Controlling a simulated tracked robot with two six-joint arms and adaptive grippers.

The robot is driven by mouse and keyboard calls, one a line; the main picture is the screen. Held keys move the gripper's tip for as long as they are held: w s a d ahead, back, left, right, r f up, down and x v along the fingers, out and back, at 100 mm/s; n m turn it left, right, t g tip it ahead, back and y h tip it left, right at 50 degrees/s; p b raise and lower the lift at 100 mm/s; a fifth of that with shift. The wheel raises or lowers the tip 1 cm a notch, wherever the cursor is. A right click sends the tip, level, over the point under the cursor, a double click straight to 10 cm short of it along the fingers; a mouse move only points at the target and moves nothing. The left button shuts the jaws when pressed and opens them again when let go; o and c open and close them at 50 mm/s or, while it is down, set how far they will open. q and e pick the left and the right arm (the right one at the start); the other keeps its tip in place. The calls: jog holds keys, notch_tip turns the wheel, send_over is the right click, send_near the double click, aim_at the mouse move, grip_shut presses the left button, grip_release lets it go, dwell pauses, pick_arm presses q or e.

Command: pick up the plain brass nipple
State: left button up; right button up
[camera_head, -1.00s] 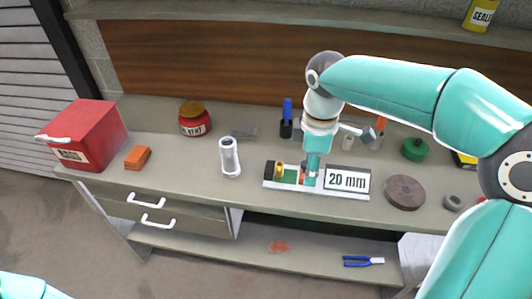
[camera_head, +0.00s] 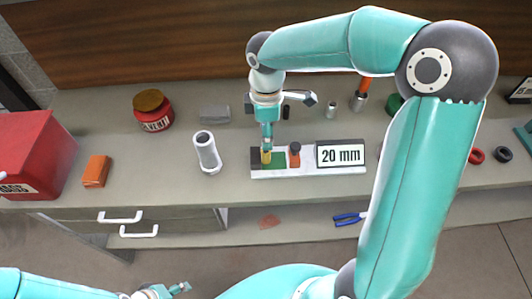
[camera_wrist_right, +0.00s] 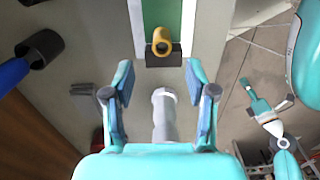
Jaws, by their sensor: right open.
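The plain brass nipple looks to be the yellow ring-shaped piece (camera_head: 266,156) at the left end of a pale holder (camera_head: 312,172) with a "20 mm" sign. In the right wrist view the brass piece (camera_wrist_right: 161,40) stands at the holder's dark end, ahead of the fingertips and roughly centred between them. My right gripper (camera_head: 267,143) points down over that end, partly covering the piece. In its wrist view the right gripper (camera_wrist_right: 160,95) is open, with nothing held. My left gripper (camera_head: 176,288) is low at the bottom edge, its fingers apart in the right wrist view (camera_wrist_right: 266,100).
A dark-topped orange fitting (camera_head: 294,153) stands on the holder beside the green strip. A pale pipe piece (camera_head: 207,152) stands just left of the holder. A red solvent jar (camera_head: 153,112), grey block (camera_head: 214,113), orange block (camera_head: 96,171) and red box (camera_head: 30,155) are farther left.

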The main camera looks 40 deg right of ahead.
aim_at(266, 154)
notch_tip(266, 154, down, 3)
jog(key=shift+f, duration=0.2)
jog(key=shift+s+a+f+p, duration=0.15)
jog(key=shift+f+p, duration=0.45)
jog(key=shift+f, duration=2.15)
grip_shut()
